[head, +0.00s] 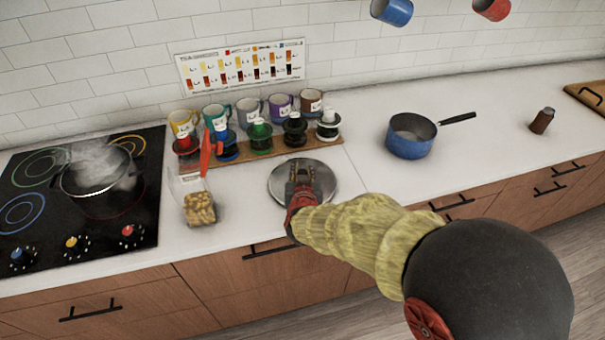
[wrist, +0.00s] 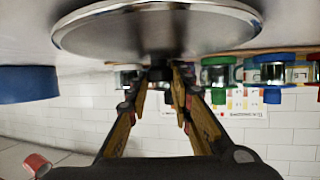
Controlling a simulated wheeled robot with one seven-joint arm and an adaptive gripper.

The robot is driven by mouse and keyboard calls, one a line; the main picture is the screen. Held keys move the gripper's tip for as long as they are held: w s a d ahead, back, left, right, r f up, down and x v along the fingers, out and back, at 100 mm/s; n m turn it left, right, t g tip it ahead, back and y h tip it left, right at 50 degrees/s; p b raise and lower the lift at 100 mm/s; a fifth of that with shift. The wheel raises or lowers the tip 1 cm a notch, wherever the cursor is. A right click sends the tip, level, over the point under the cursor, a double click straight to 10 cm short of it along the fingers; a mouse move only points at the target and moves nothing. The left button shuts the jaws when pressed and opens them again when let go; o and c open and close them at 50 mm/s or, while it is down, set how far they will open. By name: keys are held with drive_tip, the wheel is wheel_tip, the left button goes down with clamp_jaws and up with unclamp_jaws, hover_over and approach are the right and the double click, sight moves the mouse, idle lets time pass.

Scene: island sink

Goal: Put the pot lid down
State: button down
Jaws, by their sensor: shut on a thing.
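The pot lid (head: 318,177) is a round metal disc over the white counter, in the middle of the head view. My gripper (head: 300,175) reaches over it from the front and is shut on its dark knob. In the wrist view, which is upside down, the lid (wrist: 160,27) fills the top and the fingers (wrist: 162,85) pinch the knob under it. The lid looks level and close to the counter; I cannot tell whether it touches. A steaming pot (head: 95,170) stands on the stove at left.
The black stove (head: 130,215) is at left. A clear container of yellowish pieces (head: 200,208) stands left of the lid. Behind are several mugs and coloured coffee drippers on a wooden board (head: 230,156). A blue saucepan (head: 410,140) stands to the right, with clear counter around it.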

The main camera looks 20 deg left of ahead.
drive_tip(key=shift+r, duration=0.1)
drive_tip(key=c, duration=1.6)
unclamp_jaws()
drive_tip(key=shift+f, duration=0.2)
drive_tip(key=shift+r, duration=0.1)
drive_tip(key=shift+s+r, duration=0.2)
drive_tip(key=p+v, duration=0.3)
drive_tip(key=v, duration=0.8)
drive_tip(key=shift+s+d+p, duration=0.1)
drive_tip(key=shift+s+p, duration=0.2)
drive_tip(key=shift+p, duration=0.05)
